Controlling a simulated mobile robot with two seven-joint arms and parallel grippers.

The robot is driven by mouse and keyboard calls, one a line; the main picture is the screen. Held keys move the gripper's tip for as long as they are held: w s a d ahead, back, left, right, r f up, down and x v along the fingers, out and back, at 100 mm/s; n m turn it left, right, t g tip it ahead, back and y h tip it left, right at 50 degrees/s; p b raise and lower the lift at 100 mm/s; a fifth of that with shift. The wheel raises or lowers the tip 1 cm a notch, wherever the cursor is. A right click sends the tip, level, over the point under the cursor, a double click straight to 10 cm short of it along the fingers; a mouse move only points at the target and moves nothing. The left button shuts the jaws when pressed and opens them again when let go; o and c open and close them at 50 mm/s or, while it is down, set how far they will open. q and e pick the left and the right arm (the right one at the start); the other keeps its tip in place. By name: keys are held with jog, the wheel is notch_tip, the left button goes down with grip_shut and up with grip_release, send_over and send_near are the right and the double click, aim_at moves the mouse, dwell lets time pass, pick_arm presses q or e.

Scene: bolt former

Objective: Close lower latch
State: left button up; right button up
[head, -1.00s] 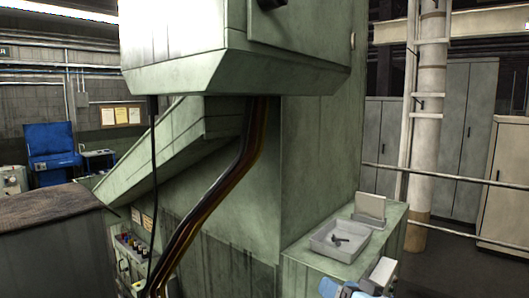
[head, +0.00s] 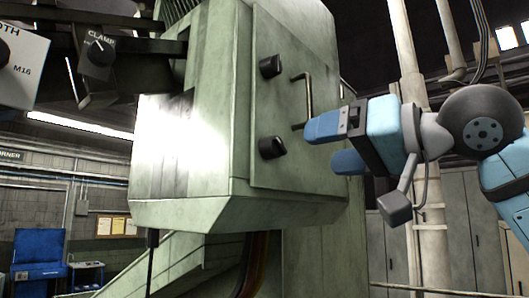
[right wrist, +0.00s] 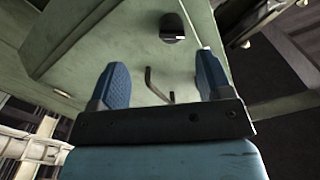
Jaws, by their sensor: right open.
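The lower latch (head: 271,147) is a dark knob near the bottom of the green cabinet door (head: 282,105) in the head view. The upper latch (head: 270,66) is a similar dark knob above it. My right gripper (head: 335,145) is open and empty, with blue fingers pointing left. In the picture it sits right of the lower latch, apart from it. In the right wrist view, one dark knob (right wrist: 173,28) shows beyond the fingers; I cannot tell which latch it is. My left gripper is not in view.
A bar handle (head: 304,100) stands out from the door near my right gripper; it also shows between the fingers in the wrist view (right wrist: 157,85). Dark panels with a CLAMP knob (head: 101,53) hang at upper left. A pale column (head: 409,60) stands behind my right arm.

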aim_at(282, 145)
jog(key=x, duration=0.2)
jog(key=r+p+x, duration=0.1)
jog(key=x, duration=0.2)
jog(key=s+x, duration=0.1)
jog(key=x, duration=0.1)
jog(key=shift+w+a+r, duration=0.25)
jog(key=shift+w+a, duration=0.05)
jog(key=shift+a, duration=0.3)
jog(key=shift+a+f+m, duration=0.15)
jog(key=shift+a+m, duration=0.05)
jog(key=shift+m, duration=0.4)
jog(key=shift+f+m+b, duration=0.25)
jog(key=shift+m+b, duration=0.45)
jog(key=shift+m, duration=0.2)
jog(key=m, duration=0.2)
jog(key=shift+s+d+r+m+b, duration=0.1)
jog(key=shift+d+r+m+b, duration=0.1)
jog(key=shift+d+m+b, duration=0.15)
jog(key=shift+m, duration=0.45)
jog(key=shift+a+r+m, duration=0.1)
jog(key=shift+a+m, duration=0.2)
jog(key=shift+m, duration=0.2)
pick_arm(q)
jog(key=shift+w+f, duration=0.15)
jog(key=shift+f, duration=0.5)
pick_arm(e)
jog(key=shift+d, duration=0.1)
